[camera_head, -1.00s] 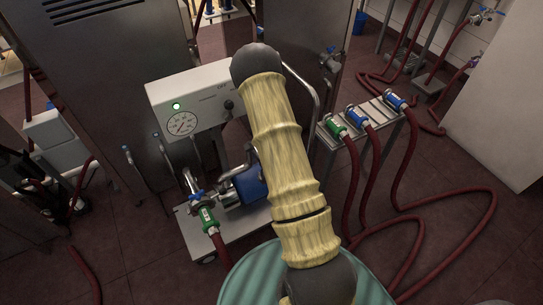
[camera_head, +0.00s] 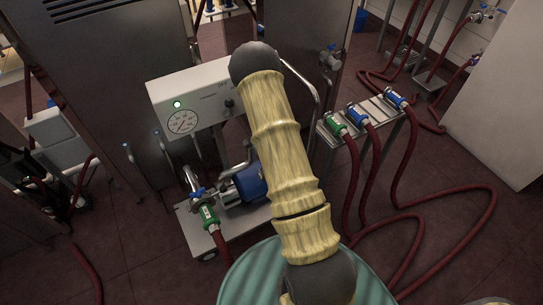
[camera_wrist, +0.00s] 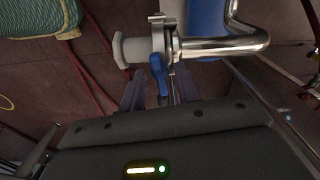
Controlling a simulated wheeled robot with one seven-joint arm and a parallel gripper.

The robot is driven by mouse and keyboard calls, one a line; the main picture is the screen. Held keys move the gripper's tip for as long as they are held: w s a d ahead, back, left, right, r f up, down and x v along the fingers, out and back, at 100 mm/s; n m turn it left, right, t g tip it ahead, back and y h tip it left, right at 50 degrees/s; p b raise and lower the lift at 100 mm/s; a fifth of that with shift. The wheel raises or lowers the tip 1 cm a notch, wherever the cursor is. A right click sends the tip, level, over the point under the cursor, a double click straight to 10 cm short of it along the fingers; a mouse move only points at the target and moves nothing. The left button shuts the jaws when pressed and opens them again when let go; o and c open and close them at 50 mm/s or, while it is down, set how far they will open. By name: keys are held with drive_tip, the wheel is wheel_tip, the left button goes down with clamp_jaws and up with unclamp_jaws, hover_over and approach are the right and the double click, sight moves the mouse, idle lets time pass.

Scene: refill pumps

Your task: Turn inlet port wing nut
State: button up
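In the wrist view a blue wing nut (camera_wrist: 161,76) hangs from a metal clamp (camera_wrist: 158,40) around a pipe joint with a pale, round flanged end. My gripper (camera_wrist: 160,92) has its two dark fingers apart, one on each side of the wing nut. A gap shows beside the nut, and I see no firm contact. In the head view the pump cart (camera_head: 236,231) carries a blue motor (camera_head: 250,184) and a port with a small blue clamp handle (camera_head: 197,193) above a green hose coupling (camera_head: 208,215). My own arm hides my gripper and part of the pump there.
A control box (camera_head: 196,95) with a gauge and green light stands above the pump. A rack (camera_head: 375,113) of several hose couplings is to the right, with red hoses (camera_head: 420,215) looping over the floor. A curved steel pipe (camera_wrist: 230,45) lies close right of the clamp.

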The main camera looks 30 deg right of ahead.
drive_tip(key=shift+r, duration=0.1)
wheel_tip(320, 180, up, 17)
drive_tip(key=p, duration=0.1)
idle(0.5)
drive_tip(key=shift+a+r, duration=0.1)
drive_tip(key=shift+a, duration=0.05)
drive_tip(key=s+a+r+n+t+p, duration=0.1)
drive_tip(key=s+a+r+n+p, duration=0.4)
drive_tip(key=s+a+r+n, duration=0.2)
drive_tip(key=s+a+r+n+t+p, duration=0.1)
drive_tip(key=s+a+r+n+p, duration=0.5)
drive_tip(key=s+r, duration=0.5)
wheel_tip(320, 180, up, 2)
drive_tip(key=a+n, duration=0.2)
drive_tip(key=shift+s+r+n+t, duration=0.15)
drive_tip(key=shift+s+n+t, duration=0.15)
drive_tip(key=shift+n, duration=0.1)
